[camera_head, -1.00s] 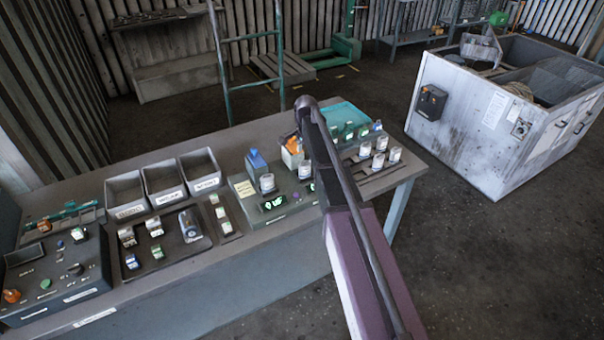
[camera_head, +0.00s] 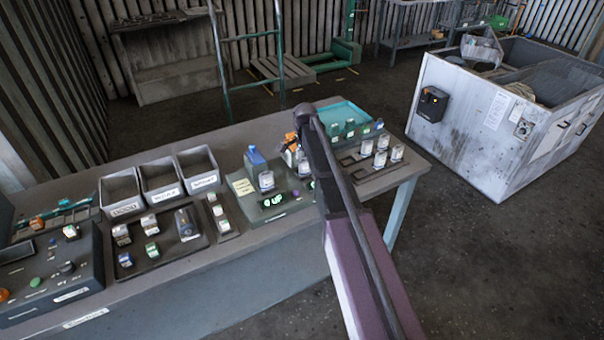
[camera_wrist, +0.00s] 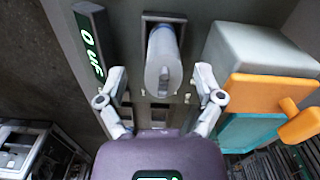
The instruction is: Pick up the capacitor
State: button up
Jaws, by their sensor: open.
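In the wrist view a pale grey cylinder, apparently the capacitor (camera_wrist: 162,62), sits in a dark-framed slot of a grey panel. A green-lit display (camera_wrist: 90,45) reading 0 uF is to its left. My gripper (camera_wrist: 161,74) is open, with one finger on each side of the cylinder's near end; I cannot tell whether either touches it. In the head view a white cylinder (camera_head: 303,167) by the meter (camera_head: 272,200) seems to be the same one, and my arm hides the gripper there.
Beside the cylinder in the wrist view stand a grey block and an orange part with a knob (camera_wrist: 290,110). In the head view another white cylinder (camera_head: 266,181), a blue-topped part (camera_head: 254,158) and several cylinders on a rack (camera_head: 381,158) stand close by. Open bins (camera_head: 160,181) are at left.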

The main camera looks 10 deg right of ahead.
jog(key=shift+f, duration=0.45)
dwell(0.3)
jog(key=c, duration=1)
